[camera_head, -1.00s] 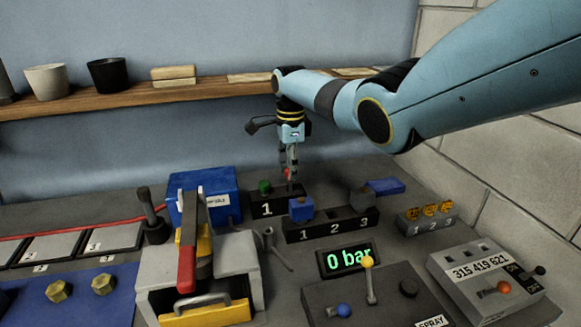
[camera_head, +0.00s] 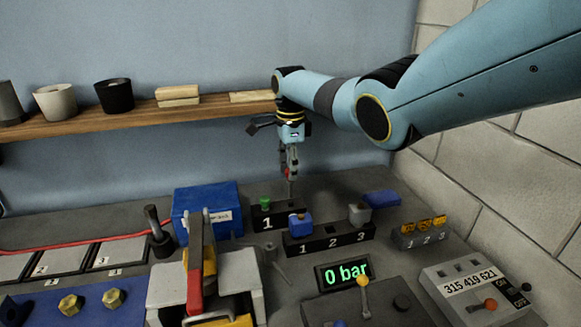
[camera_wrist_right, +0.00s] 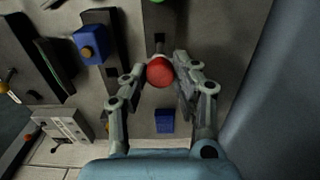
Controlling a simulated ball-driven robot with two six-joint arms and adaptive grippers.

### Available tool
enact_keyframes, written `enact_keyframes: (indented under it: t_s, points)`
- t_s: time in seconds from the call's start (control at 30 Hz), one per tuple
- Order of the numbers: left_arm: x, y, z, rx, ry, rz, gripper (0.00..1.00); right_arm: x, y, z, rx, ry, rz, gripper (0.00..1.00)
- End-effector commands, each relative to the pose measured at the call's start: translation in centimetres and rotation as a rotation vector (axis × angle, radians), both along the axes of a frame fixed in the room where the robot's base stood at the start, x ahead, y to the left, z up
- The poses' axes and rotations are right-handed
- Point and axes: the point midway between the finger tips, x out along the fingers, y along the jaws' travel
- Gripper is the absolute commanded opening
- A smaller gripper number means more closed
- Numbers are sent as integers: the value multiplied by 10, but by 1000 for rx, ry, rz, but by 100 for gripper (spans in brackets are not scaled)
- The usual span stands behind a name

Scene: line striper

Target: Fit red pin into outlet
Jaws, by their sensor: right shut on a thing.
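My right gripper (camera_head: 289,172) is shut on the red pin (camera_head: 289,176), pointing down over the far side of the bench. In the right wrist view the pin's round red head (camera_wrist_right: 160,71) sits between the fingertips of the right gripper (camera_wrist_right: 160,70). A thin grey shaft hangs below the head in the head view, just above the right part of the black block marked 1 (camera_head: 267,223). A green pin (camera_head: 265,203) stands in that block's left part. I cannot tell which opening is the outlet. My left gripper is out of view.
In front is a black block marked 1 2 3 (camera_head: 330,240), with a blue-topped pin (camera_head: 300,225) and a grey-topped one (camera_head: 359,213). A blue box (camera_head: 207,212) is at left, a small blue block (camera_head: 381,198) at right. A display (camera_head: 345,272) reads 0 bar.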

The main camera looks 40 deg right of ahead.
Motion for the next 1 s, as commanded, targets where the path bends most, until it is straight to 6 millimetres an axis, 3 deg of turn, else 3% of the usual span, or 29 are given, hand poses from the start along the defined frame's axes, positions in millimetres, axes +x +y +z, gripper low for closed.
enact_keyframes:
  t_s: [0.5, 0.57, 0.67, 0.77, 1.0]
  points:
    - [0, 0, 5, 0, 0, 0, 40, -3, 1, 5, -2, -1, -21, 0]
    - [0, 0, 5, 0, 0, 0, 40, 0, 3, 16, -2, -6, -41, 0]
    - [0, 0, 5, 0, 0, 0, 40, 10, 19, 43, 0, -9, -58, 0]
    - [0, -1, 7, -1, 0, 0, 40, 4, 46, 60, 0, -6, -61, 0]
    - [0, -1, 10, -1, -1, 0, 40, -37, 111, 70, 0, 1, -34, 0]
